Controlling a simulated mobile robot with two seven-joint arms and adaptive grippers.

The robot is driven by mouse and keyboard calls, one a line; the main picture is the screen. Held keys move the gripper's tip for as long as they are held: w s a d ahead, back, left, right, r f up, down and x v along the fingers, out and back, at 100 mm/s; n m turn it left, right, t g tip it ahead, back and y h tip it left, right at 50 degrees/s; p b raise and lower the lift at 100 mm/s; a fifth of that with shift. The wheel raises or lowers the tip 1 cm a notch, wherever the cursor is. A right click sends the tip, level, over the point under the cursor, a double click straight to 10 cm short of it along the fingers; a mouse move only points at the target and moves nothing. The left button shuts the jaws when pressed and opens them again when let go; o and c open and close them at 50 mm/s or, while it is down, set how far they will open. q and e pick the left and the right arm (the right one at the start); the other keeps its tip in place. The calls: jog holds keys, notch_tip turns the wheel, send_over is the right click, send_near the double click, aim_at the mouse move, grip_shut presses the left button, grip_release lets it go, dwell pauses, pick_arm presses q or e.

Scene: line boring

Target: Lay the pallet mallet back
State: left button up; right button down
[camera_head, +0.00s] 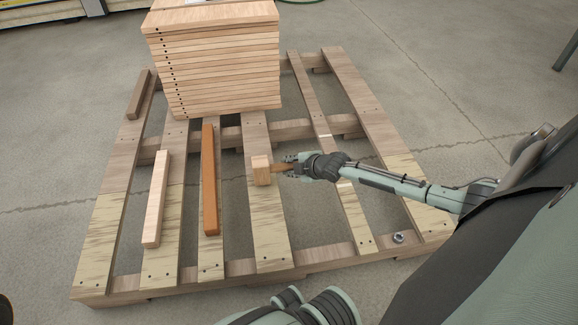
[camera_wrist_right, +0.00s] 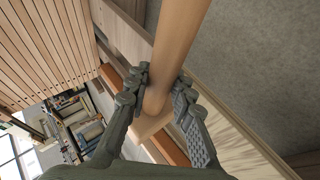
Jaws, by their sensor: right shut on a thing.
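The pallet mallet has a pale, blocky wooden head (camera_head: 262,170) and a brown handle. In the head view it is over the middle of the wooden pallet (camera_head: 270,235), with its head pointing left. My right gripper (camera_head: 292,166) is shut on the handle close to the head. In the right wrist view, the thick round handle (camera_wrist_right: 180,40) passes between the two fingers (camera_wrist_right: 165,92), and the head (camera_wrist_right: 152,127) shows beyond them. I cannot tell whether the head touches the slat below it. My left gripper is not in view.
A tall stack of boards (camera_head: 215,70) stands at the pallet's back. An orange-brown bar (camera_head: 210,180), a pale bar (camera_head: 155,198) and a short dark block (camera_head: 139,94) lie on slats to the left. A small metal part (camera_head: 398,237) lies front right. Open gaps separate the slats.

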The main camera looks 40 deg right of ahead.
jog(key=shift+f, duration=0.1)
jog(key=shift+f+b, duration=0.3)
jog(key=shift+f, duration=0.05)
jog(key=c, duration=1.3)
grip_release()
jog(key=shift+o, duration=0.6)
jog(key=shift+f, duration=0.15)
jog(key=o, duration=1.2)
